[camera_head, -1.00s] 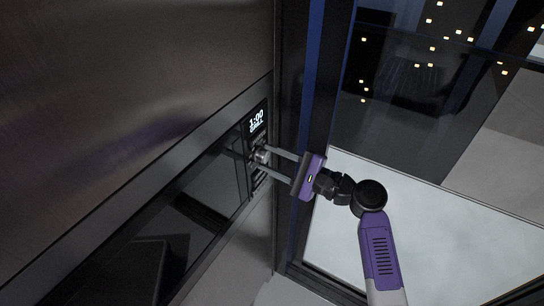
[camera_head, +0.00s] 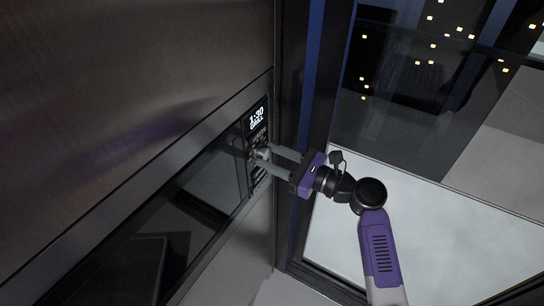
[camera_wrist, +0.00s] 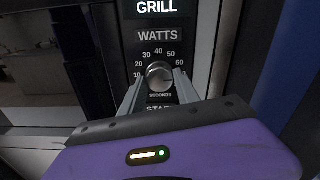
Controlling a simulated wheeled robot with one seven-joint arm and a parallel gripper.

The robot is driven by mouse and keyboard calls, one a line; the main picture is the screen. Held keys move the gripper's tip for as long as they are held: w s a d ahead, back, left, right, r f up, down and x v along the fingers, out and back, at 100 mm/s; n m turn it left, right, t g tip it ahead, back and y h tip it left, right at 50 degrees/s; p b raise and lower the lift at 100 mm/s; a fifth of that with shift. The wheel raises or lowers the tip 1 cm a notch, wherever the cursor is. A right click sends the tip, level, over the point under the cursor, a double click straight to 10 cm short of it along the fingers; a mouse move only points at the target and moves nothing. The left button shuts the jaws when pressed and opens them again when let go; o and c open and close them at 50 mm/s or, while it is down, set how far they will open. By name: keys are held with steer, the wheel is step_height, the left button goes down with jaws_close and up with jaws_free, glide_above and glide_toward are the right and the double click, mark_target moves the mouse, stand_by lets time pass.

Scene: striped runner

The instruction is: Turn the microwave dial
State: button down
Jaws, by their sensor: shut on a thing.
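The microwave (camera_head: 172,212) is built into the wall at left, with a dark glass door and a control panel at its right end. Its display (camera_head: 257,117) reads 1:30 GRILL. The round metal dial (camera_wrist: 159,75) sits on the panel inside a ring of numbers from 10 to 60, above the word SECONDS. My gripper (camera_wrist: 158,84) has one finger on each side of the dial and is shut on it. In the head view my gripper (camera_head: 265,158) reaches the panel from the right and partly hides the dial.
A dark frame with a blue strip (camera_head: 314,80) stands just right of the microwave. Large window panes (camera_head: 420,110) lie behind my arm. A vertical door handle (camera_wrist: 84,55) stands left of the panel. The space around my forearm looks clear.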

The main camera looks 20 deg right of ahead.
steer(key=shift+f, duration=0.15)
stand_by(0.4)
steer(key=c, duration=0.9)
jaws_free()
steer(key=b+v, duration=0.2)
steer(key=v, duration=0.5)
steer(key=shift+s+d, duration=0.25)
steer(key=shift+s, duration=0.05)
